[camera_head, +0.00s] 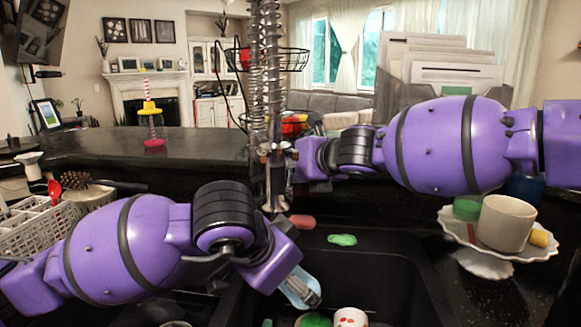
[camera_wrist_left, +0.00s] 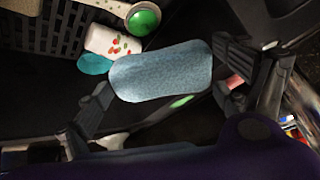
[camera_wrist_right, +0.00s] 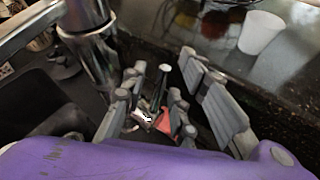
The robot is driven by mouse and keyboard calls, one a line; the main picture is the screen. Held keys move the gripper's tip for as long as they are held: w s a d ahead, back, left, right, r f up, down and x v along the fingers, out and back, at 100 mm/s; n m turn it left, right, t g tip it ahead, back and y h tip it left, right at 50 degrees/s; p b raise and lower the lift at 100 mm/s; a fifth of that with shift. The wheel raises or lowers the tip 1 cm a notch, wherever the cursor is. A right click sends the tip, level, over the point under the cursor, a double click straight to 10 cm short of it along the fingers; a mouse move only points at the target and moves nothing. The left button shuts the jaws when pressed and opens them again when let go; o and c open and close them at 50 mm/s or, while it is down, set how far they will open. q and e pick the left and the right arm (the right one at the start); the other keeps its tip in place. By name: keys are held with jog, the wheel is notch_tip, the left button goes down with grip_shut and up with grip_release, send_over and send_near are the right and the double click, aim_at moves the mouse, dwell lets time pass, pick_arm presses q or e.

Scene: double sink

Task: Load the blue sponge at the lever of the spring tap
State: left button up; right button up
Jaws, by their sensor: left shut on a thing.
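The blue sponge (camera_wrist_left: 160,70) is held by its ends between the fingers of my left gripper (camera_wrist_left: 165,90). In the head view the blue sponge (camera_head: 298,290) shows low over the sink, partly hidden by my left wrist. The spring tap (camera_head: 265,110) stands upright at the back of the sink. My right gripper (camera_wrist_right: 172,100) is beside the tap's column (camera_wrist_right: 95,55), its fingers apart. A thin metal rod, perhaps the lever (camera_wrist_right: 160,82), shows between the fingers; I cannot tell whether they touch it. The right fingertips are hidden in the head view.
A green scrap (camera_head: 342,240) and a pink piece (camera_head: 302,221) lie around the dark sink. A patterned white cup (camera_head: 350,318) is below. A white stand (camera_head: 485,265) with a cup (camera_head: 506,222) is right; a dish rack (camera_head: 35,228) is left.

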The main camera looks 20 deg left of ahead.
jog(key=shift+c, duration=0.6)
grip_shut()
jog(key=shift+a, duration=0.1)
jog(key=shift+f, duration=0.1)
jog(key=shift+s+f, duration=0.2)
jog(key=shift+f, duration=0.05)
jog(key=shift+s+n+t+y, duration=0.2)
jog(key=shift+n+t+y, duration=0.1)
jog(key=shift+r, duration=0.25)
